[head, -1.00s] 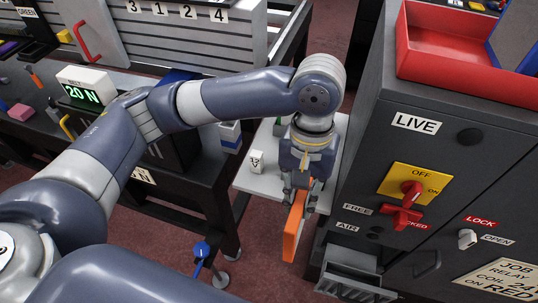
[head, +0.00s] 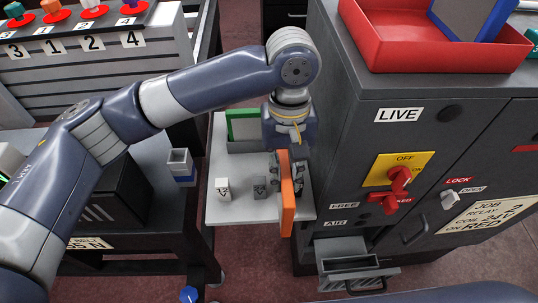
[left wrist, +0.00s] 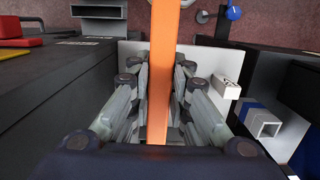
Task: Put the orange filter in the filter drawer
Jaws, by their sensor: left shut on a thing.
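The orange filter (head: 287,205) is a thin upright slab, seen nearly edge-on. My left gripper (head: 285,172) is shut on it and holds it above the front of a pale shelf. In the left wrist view the filter (left wrist: 162,75) runs between the fingers and out past the top edge. The grey filter drawer (head: 358,276) stands pulled out low on the front of the dark cabinet, below and to the right of the filter. The filter is apart from it. The drawer also shows in the left wrist view (left wrist: 98,12). My right gripper is not in view.
The pale shelf (head: 225,207) carries a small white block (head: 223,189), a grey block and a green-edged piece. The cabinet (head: 350,130) has a red switch (head: 398,178) and a red tray (head: 400,50) on top.

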